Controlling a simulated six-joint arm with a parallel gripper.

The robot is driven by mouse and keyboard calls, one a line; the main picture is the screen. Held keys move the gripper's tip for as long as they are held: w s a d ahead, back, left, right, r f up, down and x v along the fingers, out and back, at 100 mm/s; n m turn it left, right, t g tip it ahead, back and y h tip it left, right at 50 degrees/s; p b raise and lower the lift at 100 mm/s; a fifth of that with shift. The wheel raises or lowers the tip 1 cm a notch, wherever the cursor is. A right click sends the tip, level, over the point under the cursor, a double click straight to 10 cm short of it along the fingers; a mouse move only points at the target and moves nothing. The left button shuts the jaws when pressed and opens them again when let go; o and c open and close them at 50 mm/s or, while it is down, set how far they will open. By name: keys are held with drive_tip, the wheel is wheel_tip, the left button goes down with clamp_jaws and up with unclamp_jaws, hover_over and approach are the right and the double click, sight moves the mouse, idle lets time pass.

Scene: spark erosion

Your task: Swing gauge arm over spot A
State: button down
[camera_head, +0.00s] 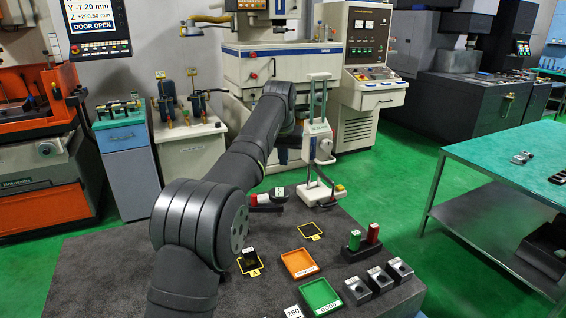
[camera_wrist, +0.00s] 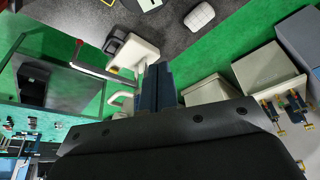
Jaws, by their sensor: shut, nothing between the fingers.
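A white gauge stand (camera_head: 318,142) with an upright column stands at the back of the dark bench; its foot (camera_head: 322,192) rests on the bench. A dark bar with a red end (camera_head: 254,200) lies low to its left. Two yellow-outlined spots show: one bare (camera_head: 311,230), one with a black block (camera_head: 249,257) on it. My arm's end is largely hidden in the head view.
An orange tray (camera_head: 283,262), a green tray (camera_head: 304,294), several dark blocks (camera_head: 378,278) and a holder with green and red pieces (camera_head: 350,252) occupy the bench's right front. A green-topped table (camera_head: 500,160) stands at right. Machines stand behind.

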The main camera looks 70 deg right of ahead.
wheel_tip(320, 180, down, 7)
drive_tip(key=a, duration=0.1)
drive_tip(key=shift+s+a, duration=0.15)
drive_tip(key=shift+a, duration=0.1)
idle(0.3)
drive_tip(key=shift+a+f, duration=0.1)
idle(0.3)
drive_tip(key=shift+s+a+m, duration=0.45)
drive_tip(key=shift+a+m, duration=0.15)
drive_tip(key=shift+a, duration=0.05)
drive_tip(key=a+m+g+y, duration=0.1)
drive_tip(key=a+m+g, duration=0.2)
drive_tip(key=a+m, duration=0.7)
drive_tip(key=shift+w+a+m+g, duration=0.3)
drive_tip(key=shift+w+a+m, duration=0.15)
drive_tip(key=shift+a, duration=2.35)
drive_tip(key=shift+w+f, duration=0.1)
drive_tip(key=shift+w, duration=0.05)
